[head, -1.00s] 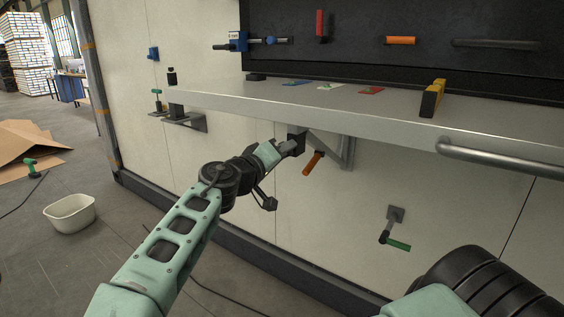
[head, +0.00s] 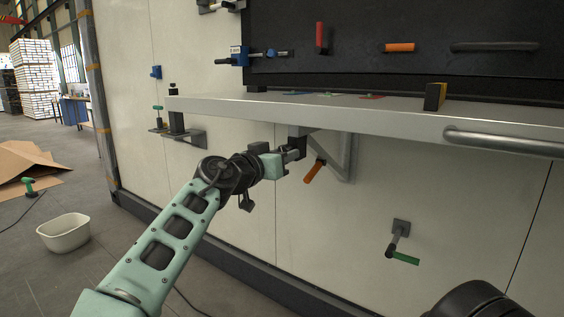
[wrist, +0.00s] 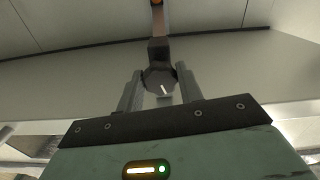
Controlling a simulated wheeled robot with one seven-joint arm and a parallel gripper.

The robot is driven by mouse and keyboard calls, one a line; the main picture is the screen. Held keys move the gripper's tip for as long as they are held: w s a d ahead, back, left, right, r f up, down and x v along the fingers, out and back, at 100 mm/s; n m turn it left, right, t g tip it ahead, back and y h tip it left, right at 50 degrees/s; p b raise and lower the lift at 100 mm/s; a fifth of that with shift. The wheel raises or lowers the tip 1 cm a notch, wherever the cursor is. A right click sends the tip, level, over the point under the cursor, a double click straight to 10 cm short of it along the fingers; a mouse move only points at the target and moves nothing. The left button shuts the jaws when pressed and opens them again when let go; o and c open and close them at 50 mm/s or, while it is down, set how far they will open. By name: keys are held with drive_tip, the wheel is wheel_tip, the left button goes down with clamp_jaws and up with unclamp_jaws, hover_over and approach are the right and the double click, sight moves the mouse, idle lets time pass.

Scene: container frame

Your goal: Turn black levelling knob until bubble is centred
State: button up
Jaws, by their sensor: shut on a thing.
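The black levelling knob (wrist: 159,80) is a dark, many-sided knob with a white mark, under the shelf in the wrist view. In the head view a black block (head: 298,141) shows at this spot beneath the shelf's front edge. My gripper (wrist: 160,88) is shut on the knob, one finger on each side; in the head view it reaches in from the left (head: 292,155). A yellow and black block (head: 435,96) stands on the shelf (head: 330,109); I cannot tell if it is the level. No bubble can be made out.
An orange handle (head: 315,171) hangs close to the right of my gripper, by a bracket (head: 345,158). A green-handled lever (head: 402,257) is lower on the wall. A grey rail (head: 500,141) runs along the shelf's front right. A white tub (head: 63,233) stands on the floor at left.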

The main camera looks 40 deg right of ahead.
drive_tip(key=shift+f, duration=0.15)
idle(0.4)
drive_tip(key=o, duration=1)
drive_tip(key=shift+a, duration=0.1)
drive_tip(key=v, duration=1.7)
drive_tip(key=shift+s+a, duration=0.1)
drive_tip(key=shift+a, duration=0.05)
